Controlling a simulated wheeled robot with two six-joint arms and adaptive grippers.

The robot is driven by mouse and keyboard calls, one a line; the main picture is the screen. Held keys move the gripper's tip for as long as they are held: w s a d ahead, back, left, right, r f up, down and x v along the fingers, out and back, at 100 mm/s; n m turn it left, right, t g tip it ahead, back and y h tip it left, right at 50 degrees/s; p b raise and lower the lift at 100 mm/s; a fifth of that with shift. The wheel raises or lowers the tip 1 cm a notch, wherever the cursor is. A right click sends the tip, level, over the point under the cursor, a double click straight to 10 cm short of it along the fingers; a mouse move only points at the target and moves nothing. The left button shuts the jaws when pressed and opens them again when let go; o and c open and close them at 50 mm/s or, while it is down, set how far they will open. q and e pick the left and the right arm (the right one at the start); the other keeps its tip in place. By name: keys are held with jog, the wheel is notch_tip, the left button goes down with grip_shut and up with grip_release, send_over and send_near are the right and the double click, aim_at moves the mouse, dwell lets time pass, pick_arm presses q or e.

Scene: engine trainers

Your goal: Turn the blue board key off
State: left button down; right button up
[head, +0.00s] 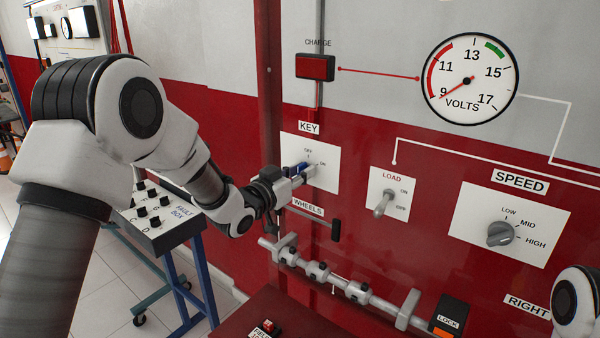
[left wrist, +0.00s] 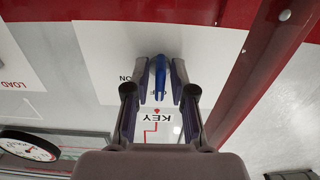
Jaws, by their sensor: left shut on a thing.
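The blue board key (head: 296,167) sits in a white plate (head: 325,182) marked OFF at the top and ON at the right, under the KEY label. My left gripper (head: 298,174) reaches it from the left and is shut on it. In the left wrist view, the blue key (left wrist: 159,76) stands between the two fingers (left wrist: 160,84), and its long side runs roughly toward the OFF mark. Its exact turn is hard to tell, as the fingers cover part of the plate. My right gripper is out of view.
The LOAD switch (head: 384,202) and SPEED knob (head: 501,233) are right of the key. A WHEELS lever (head: 336,229) and grey rail (head: 335,280) lie below. The VOLTS gauge (head: 470,79) points near 9. The fault box (head: 160,222) stands at the left.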

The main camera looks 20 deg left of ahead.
pick_arm(q)
jog(key=shift+f, duration=0.1)
jog(key=c, duration=1.3)
grip_release()
jog(key=shift+o, duration=0.2)
jog(key=shift+w, duration=0.15)
jog(key=v, duration=1.2)
jog(key=shift+d, duration=0.1)
